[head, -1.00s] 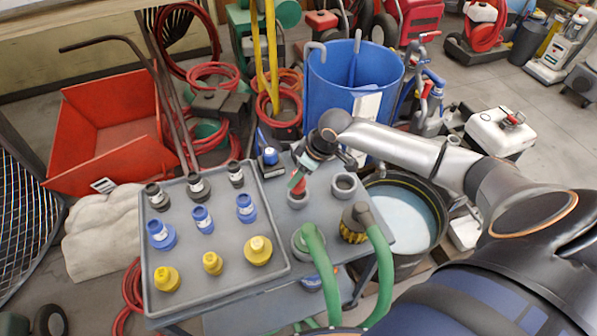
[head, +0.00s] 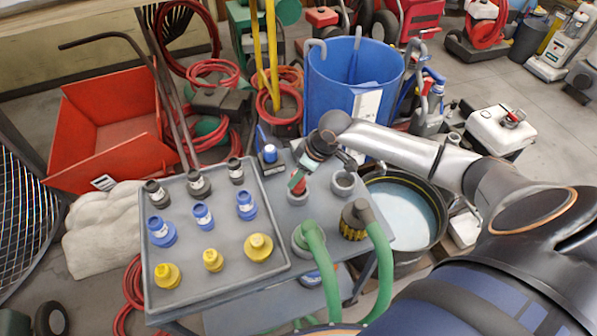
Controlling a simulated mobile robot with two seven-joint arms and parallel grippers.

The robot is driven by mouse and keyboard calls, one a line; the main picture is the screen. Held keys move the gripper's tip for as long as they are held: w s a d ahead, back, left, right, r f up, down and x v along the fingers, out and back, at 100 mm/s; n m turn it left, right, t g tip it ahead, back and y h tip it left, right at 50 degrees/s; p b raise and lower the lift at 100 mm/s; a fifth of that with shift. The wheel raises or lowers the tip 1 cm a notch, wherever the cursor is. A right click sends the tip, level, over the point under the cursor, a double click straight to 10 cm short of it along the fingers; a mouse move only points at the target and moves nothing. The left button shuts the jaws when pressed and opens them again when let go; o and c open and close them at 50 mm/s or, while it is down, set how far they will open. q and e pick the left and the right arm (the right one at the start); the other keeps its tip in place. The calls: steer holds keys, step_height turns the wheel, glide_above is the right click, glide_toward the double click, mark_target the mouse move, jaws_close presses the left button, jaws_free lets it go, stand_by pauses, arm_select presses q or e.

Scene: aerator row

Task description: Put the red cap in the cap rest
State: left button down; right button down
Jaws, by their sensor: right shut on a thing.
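My right gripper (head: 303,172) is shut on the red cap (head: 298,184), at the right part of the grey cart top. The cap is small and partly hidden by the gripper. It is at a grey round holder (head: 297,199), at or just above its opening; I cannot tell whether it touches. A second grey round holder (head: 344,184) stands just right of it, with a dark opening. I cannot tell which holder is the cap rest. My left gripper is not in view.
A grey tray (head: 213,289) with rows of black, blue and yellow fittings fills the cart's left side. Green hoses (head: 322,262) rise in front of the holders. A blue-topped item (head: 269,154) stands behind. A black tub (head: 405,212) and blue barrel (head: 335,85) are close by.

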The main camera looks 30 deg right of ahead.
steer(key=shift+f+b, duration=0.65)
steer(key=shift+f, duration=1)
steer(key=shift+c, duration=1)
jaws_free()
steer(key=shift+r, duration=0.15)
steer(key=v, duration=1.2)
steer(key=shift+p, duration=0.4)
steer(key=shift+s+d, duration=0.1)
